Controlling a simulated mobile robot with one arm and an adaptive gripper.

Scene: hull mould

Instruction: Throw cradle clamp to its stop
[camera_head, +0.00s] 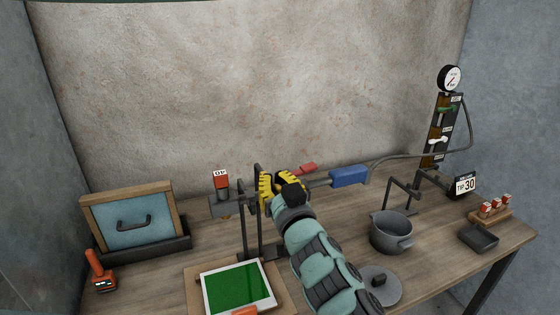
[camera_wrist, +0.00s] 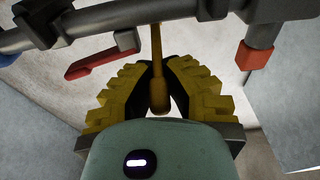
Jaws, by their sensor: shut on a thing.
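My gripper (camera_head: 268,187) has yellow ridged fingers and is at the dark stand in the middle of the bench. In the wrist view, my gripper (camera_wrist: 159,92) is shut on an amber lever (camera_wrist: 157,50) with a rounded end, between the two fingers. The lever hangs from a dark bar (camera_wrist: 120,16); I take it for the cradle clamp's handle. My gripper hides it in the head view. Its stop cannot be made out.
A red lever (camera_head: 305,168) and blue grip (camera_head: 349,177) lie right of my gripper. A red-capped block (camera_head: 221,180) stands left. A green-screened panel (camera_head: 238,287) lies in front. A grey pot (camera_head: 390,232) and lid (camera_head: 381,288) sit right.

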